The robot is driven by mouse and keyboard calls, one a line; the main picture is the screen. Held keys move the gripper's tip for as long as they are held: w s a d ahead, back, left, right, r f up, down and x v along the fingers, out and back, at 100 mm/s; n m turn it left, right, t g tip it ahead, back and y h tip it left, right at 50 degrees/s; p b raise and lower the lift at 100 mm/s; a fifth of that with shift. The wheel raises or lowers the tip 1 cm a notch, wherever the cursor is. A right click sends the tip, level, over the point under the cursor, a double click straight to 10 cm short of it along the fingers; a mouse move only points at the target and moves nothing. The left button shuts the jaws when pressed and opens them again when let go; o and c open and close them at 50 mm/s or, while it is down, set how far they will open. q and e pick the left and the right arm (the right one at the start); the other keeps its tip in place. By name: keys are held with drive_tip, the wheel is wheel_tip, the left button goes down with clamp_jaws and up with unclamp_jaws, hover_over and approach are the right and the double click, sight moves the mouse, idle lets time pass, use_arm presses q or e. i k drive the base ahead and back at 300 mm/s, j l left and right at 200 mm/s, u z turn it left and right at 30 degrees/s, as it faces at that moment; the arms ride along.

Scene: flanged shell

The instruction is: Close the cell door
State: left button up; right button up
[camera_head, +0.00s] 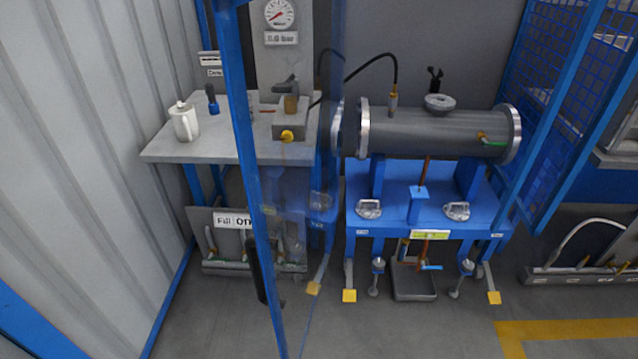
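The cell door appears to be the blue-framed, see-through panel in the left middle of the head view, its upright blue frame post (243,130) running from the top edge to the bottom. A dark handle (262,272) sits on the lower part of that post. The panel is seen at a steep angle and stands swung into the view, with the bench and rig partly showing through it. I cannot tell where its hinge or latch is. Neither of my grippers is in view.
Behind the door, a grey flanged shell (436,133) lies on a blue stand (395,217). A bench (205,148) holds a white jug (184,121). Blue mesh fencing (545,80) stands at right, a corrugated wall (75,150) at left. The floor in front is clear.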

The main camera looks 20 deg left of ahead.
sight(258, 246)
drive_tip(key=i+j+z, duration=0.1)
drive_tip(key=j+z, duration=0.2)
drive_tip(key=j, duration=0.65)
drive_tip(key=j+z, duration=0.25)
drive_tip(key=j, duration=0.7)
